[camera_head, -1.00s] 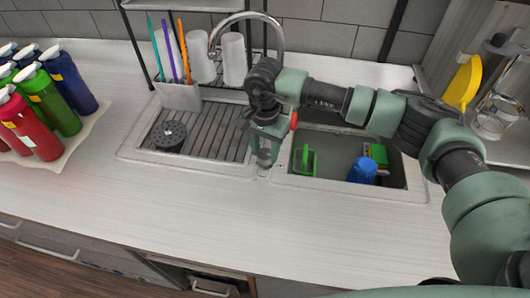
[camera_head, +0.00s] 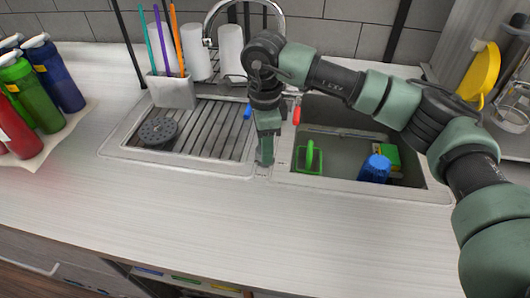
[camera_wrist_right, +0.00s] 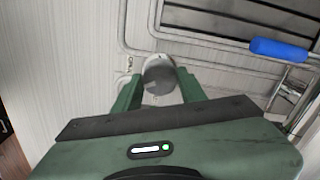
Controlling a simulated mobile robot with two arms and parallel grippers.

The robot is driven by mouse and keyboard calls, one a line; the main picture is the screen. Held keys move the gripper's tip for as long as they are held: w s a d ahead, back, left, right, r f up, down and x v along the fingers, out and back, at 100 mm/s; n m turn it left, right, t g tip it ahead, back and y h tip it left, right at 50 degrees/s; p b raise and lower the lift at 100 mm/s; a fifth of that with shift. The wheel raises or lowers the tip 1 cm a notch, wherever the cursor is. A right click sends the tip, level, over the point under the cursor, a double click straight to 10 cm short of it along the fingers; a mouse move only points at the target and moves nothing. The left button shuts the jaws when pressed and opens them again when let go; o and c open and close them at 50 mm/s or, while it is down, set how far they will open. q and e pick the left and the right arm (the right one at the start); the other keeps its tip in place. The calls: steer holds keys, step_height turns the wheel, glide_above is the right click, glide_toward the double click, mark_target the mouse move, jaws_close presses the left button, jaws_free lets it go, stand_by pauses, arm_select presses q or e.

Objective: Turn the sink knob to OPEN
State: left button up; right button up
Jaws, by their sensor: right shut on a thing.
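The sink knob (camera_wrist_right: 160,78) is a round grey piece in the right wrist view, sitting between the two green fingers of my right gripper (camera_wrist_right: 158,88). The fingers hold it from both sides. In the head view my right gripper (camera_head: 265,155) points down at the front rim between the two basins and hides the knob there. The chrome faucet (camera_head: 282,12) arches behind, with a red handle (camera_head: 296,115) and a blue handle (camera_head: 248,111). The blue handle also shows in the wrist view (camera_wrist_right: 280,50). My left gripper is out of view.
The left basin has a slatted rack (camera_head: 210,130) with a round dark strainer (camera_head: 158,131). The right basin (camera_head: 338,150) holds a blue cup (camera_head: 375,168) and a green-framed item (camera_head: 308,158). Bottles (camera_head: 52,75) stand at left. The front counter (camera_head: 200,215) is clear.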

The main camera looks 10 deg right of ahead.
steer(key=m+b, duration=0.2)
steer(key=m, duration=0.2)
steer(key=shift+b, duration=0.3)
steer(key=shift+r+m+b, duration=0.1)
steer(key=shift+m+b, duration=0.35)
steer(key=shift+m, duration=0.45)
steer(key=o, duration=1.4)
steer(key=shift+c, duration=0.2)
step_height(320, 180, up, 8)
steer(key=shift+f+b, duration=0.1)
steer(key=shift+b, duration=0.55)
